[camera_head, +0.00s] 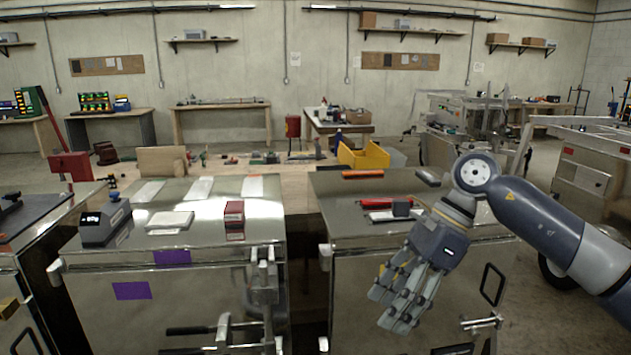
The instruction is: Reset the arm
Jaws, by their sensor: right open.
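My right arm comes in from the right edge of the head view. Its gripper (408,287) points down and to the left in front of the right-hand metal cabinet (345,225). The gripper's grey fingers are open, and I see nothing held between them. It hangs in front of the cabinet's front face; whether it touches that face I cannot tell. My left arm and gripper are not in this view.
Red and dark items (388,203) lie on the right cabinet top. The left cabinet (205,240) carries a grey device (104,222) and a small red-and-white box (234,214). A yellow bin (363,156) stands behind. A metal trailer (592,175) is at right.

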